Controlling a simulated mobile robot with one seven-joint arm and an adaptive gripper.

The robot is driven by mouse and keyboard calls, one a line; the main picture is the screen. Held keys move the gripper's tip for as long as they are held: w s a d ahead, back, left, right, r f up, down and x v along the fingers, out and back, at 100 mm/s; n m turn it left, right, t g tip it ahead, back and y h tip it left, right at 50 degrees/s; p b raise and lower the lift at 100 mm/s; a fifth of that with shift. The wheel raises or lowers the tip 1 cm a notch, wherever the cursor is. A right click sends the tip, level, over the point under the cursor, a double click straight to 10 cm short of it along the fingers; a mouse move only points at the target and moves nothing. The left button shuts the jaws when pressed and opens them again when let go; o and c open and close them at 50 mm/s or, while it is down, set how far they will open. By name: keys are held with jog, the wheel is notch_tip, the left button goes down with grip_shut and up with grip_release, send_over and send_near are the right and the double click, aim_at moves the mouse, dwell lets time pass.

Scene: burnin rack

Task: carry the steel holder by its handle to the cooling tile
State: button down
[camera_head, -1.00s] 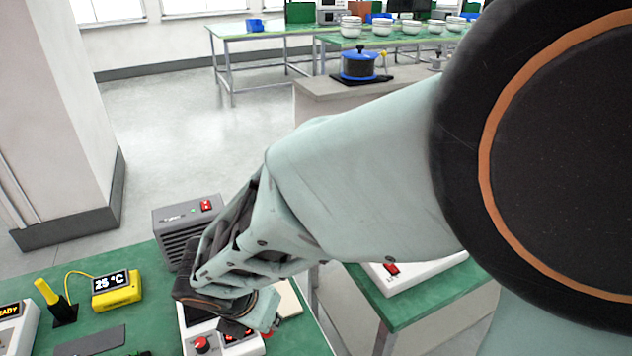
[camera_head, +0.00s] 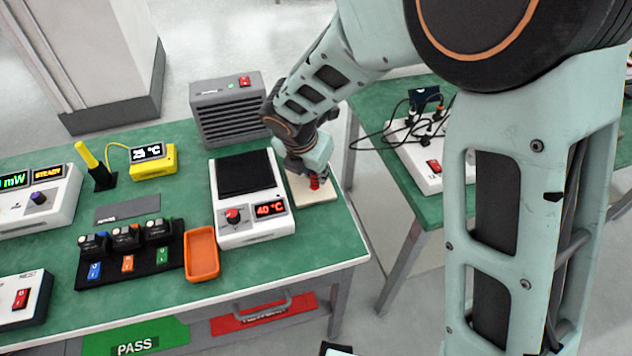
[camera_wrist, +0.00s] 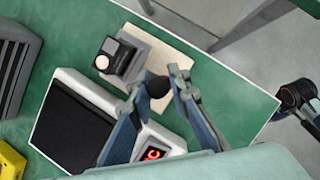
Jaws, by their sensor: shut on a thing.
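The cooling tile (camera_head: 325,193) is a pale cream square at the right edge of the green bench, beside the white hot plate (camera_head: 243,228). My gripper (camera_head: 311,176) is over the tile, with its fingers pointing down. In the wrist view my gripper (camera_wrist: 158,86) is shut on the dark, red-tinged handle (camera_wrist: 157,88) of the steel holder. The grey holder body (camera_wrist: 128,62), with a small block and pale round disc on it, appears over the tile (camera_wrist: 172,58). I cannot tell whether it touches the tile. In the head view my gripper hides the holder body.
The hot plate reads 40 °C and its black top is bare. A grey vented box (camera_head: 228,110) stands behind it. An orange tray (camera_head: 202,254) and a black rack (camera_head: 130,258) with several modules lie to the left. The bench edge is close to the tile's right.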

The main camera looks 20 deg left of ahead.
aim_at(315, 182)
jog(key=shift+f+b, duration=1.05)
jog(key=shift+f, duration=0.4)
jog(key=shift+f, duration=0.2)
jog(key=c, duration=1.8)
grip_release()
jog(key=p+v, duration=0.2)
jog(key=v, duration=1)
jog(key=shift+r+p, duration=0.3)
